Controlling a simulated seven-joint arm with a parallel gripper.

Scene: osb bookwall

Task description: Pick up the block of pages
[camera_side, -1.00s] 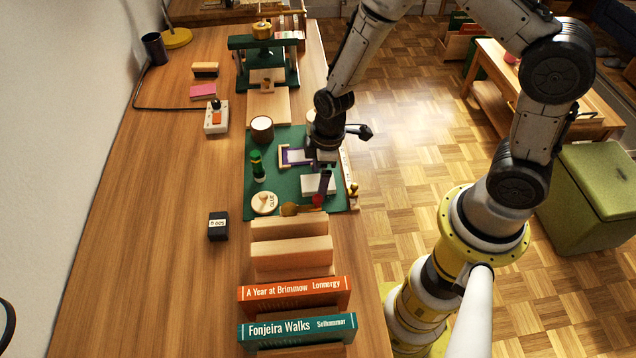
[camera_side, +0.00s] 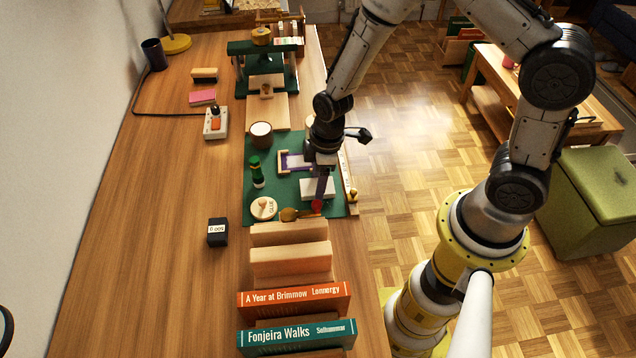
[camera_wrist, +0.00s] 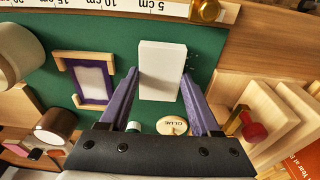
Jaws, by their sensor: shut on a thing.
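The block of pages (camera_wrist: 163,72) is a white rectangular block in the wrist view, and it also shows in the side view (camera_side: 314,187) over the green mat (camera_side: 285,211). My gripper (camera_wrist: 160,76) has purple fingers, one along each long side of the block. It is shut on the block, with the fingertips about midway along it. In the side view my gripper (camera_side: 319,197) points down at the block and partly hides it. The block is at or very near the mat; I cannot tell whether there is a gap under it.
A purple-and-wood frame (camera_wrist: 92,80) lies beside the block. A round glue pot (camera_side: 263,208), a green bottle (camera_side: 257,172) and a red-ended tool (camera_side: 316,207) are close by. Wooden blocks and books, including an orange one (camera_side: 295,299), stand in front. A ruler (camera_wrist: 105,7) edges the mat.

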